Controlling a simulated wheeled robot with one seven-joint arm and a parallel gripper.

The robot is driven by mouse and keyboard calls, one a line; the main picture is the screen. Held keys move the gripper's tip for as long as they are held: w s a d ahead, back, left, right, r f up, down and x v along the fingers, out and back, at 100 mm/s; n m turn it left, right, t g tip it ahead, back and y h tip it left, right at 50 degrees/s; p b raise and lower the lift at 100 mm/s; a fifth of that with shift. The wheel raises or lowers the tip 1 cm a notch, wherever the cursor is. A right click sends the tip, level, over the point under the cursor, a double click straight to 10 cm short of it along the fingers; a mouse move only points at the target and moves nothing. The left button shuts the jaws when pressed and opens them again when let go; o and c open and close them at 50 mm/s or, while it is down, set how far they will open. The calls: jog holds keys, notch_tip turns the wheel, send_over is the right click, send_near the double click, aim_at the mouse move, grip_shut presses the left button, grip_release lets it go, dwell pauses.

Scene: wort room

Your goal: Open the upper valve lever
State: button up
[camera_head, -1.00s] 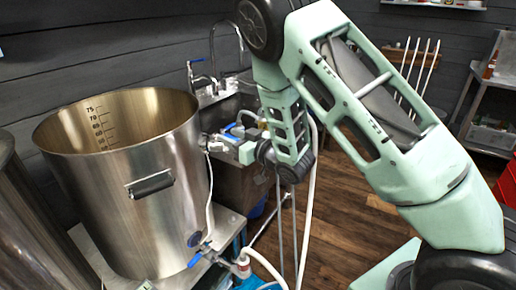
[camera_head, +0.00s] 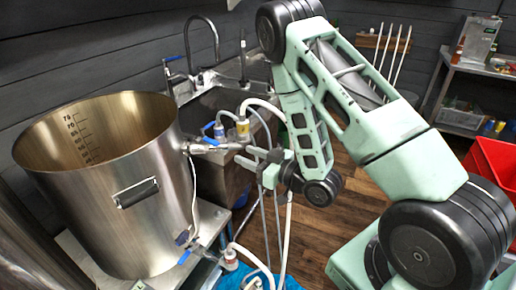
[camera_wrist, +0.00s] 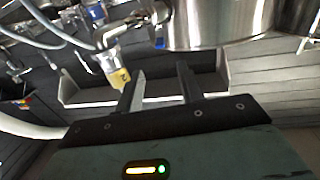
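The upper valve (camera_head: 205,148) sticks out from the right side of a big steel kettle (camera_head: 95,190), with a small blue lever (camera_head: 210,140) on it. A hose fitting with a yellow collar (camera_head: 243,130) stands by the valve's outer end; the collar also shows in the wrist view (camera_wrist: 120,76). My gripper (camera_head: 256,158) is just right of and slightly below the valve, apart from the lever. In the wrist view its two fingers (camera_wrist: 160,88) are spread with nothing between them. The kettle's steel wall (camera_wrist: 215,22) shows beyond them.
A lower valve with a blue lever (camera_head: 184,257) sits near the kettle's base. White hoses (camera_head: 287,235) hang below my gripper. A sink (camera_head: 225,100) with a tap is behind. A red bin (camera_head: 490,165) stands at right. Wood floor (camera_head: 345,215) is open between.

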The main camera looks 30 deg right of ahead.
jog(key=shift+p+v, duration=1.2)
jog(key=shift+v, duration=0.05)
